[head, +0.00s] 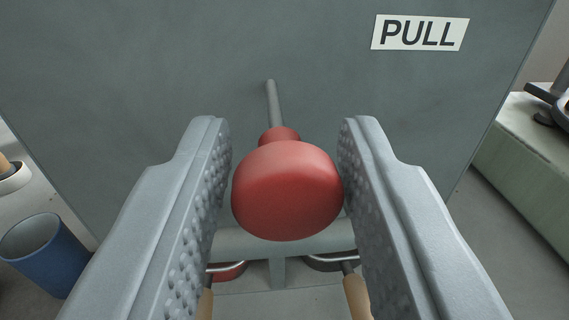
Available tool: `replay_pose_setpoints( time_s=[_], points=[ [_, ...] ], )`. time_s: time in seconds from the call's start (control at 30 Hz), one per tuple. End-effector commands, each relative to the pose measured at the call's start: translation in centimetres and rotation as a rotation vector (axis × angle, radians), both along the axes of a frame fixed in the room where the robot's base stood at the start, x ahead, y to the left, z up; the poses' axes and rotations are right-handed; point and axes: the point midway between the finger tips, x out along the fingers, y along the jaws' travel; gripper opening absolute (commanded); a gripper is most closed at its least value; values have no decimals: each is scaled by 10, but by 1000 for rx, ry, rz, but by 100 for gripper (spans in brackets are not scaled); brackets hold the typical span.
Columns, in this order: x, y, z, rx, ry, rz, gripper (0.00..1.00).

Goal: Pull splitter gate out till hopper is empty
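A red round knob (287,192) sits on the end of a thin grey rod (273,103) that comes out of a large grey panel (190,70). A white label (419,33) reading "PULL" is on the panel at the upper right. My gripper (286,150) is open, with one textured finger on each side of the knob. The left finger stands slightly apart from the knob; the right finger is very near it, and I cannot tell if they touch. The hopper's contents are not in view.
A blue cup-like container (45,254) stands at the lower left, with a white dish (12,178) above it. A pale green block (528,165) stands at the right. Below the knob are a grey horizontal bar (240,242) and two tan-handled items, partly hidden.

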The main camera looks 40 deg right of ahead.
Motion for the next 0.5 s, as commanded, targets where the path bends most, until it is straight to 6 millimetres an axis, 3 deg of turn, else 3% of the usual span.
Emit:
replay_pose_setpoints(
  time_s=[0.23,0.5],
  points=[
    [-8,9,0,1,-1,1,33],
    [-40,38,0,1,-1,3,33]
  ],
)
